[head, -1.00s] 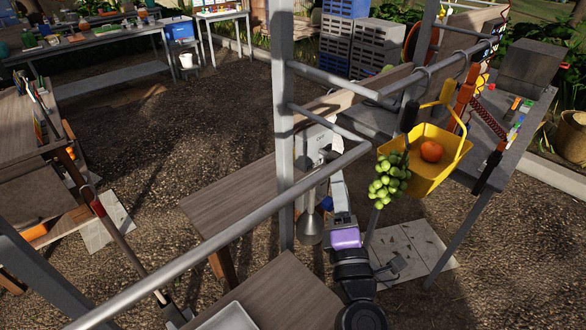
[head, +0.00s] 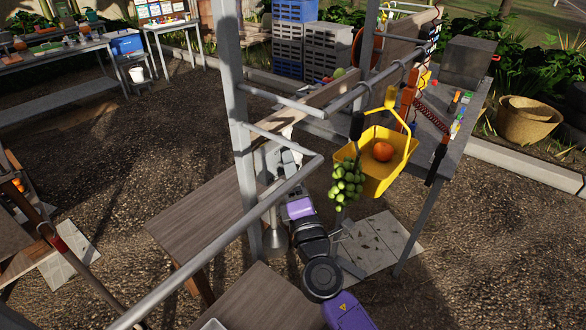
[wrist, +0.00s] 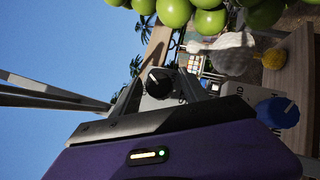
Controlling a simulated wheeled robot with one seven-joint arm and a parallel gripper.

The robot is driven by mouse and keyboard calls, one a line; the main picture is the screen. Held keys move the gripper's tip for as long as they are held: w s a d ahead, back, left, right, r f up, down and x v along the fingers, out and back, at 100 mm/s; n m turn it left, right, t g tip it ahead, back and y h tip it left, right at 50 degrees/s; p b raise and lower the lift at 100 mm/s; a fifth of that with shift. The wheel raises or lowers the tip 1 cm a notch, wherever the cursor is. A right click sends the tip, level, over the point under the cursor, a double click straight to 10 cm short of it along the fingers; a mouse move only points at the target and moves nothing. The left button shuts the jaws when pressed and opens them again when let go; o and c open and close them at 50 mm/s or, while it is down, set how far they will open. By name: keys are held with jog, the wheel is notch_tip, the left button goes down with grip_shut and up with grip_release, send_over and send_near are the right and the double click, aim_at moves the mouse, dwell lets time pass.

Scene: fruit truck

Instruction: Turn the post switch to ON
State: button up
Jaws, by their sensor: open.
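A black round knob (wrist: 157,80) with a pale mark on a grey plate shows in the wrist view, just beyond my gripper (wrist: 168,88). I take it to be the post switch. Its ON and OFF labels cannot be read. My gripper has a purple body and grey fingers, which are apart with nothing held; the knob appears between them, and contact cannot be told. In the head view my gripper (head: 284,160) is beside the grey metal post (head: 236,110), below the wooden beam. The knob cannot be made out there.
Green grapes (head: 347,182) and a yellow basket (head: 374,160) with an orange (head: 383,151) hang right of my arm. The grapes also fill the top of the wrist view (wrist: 205,20). A metal rail (head: 215,245) crosses in front. A wooden table (head: 200,220) stands left.

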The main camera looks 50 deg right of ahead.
grip_shut()
jog(key=shift+r+p, duration=0.15)
jog(key=shift+p, duration=0.45)
jog(key=m+p, duration=0.1)
jog(key=g+p, duration=0.1)
jog(key=p, duration=0.1)
jog(key=shift+r+m, duration=0.25)
jog(key=shift+m, duration=0.15)
jog(key=m+g+p, duration=0.1)
jog(key=p, duration=0.1)
jog(key=shift+m+y+p, duration=0.3)
jog(key=shift+p, duration=0.05)
jog(key=shift+f+m+g+y+p, duration=0.3)
jog(key=shift+m+g+y+p, duration=0.15)
jog(key=shift+m+g, duration=0.45)
jog(key=shift+f+m+g+y, duration=0.15)
jog(key=shift+m+g+y, duration=0.55)
jog(key=shift+m+y, duration=0.55)
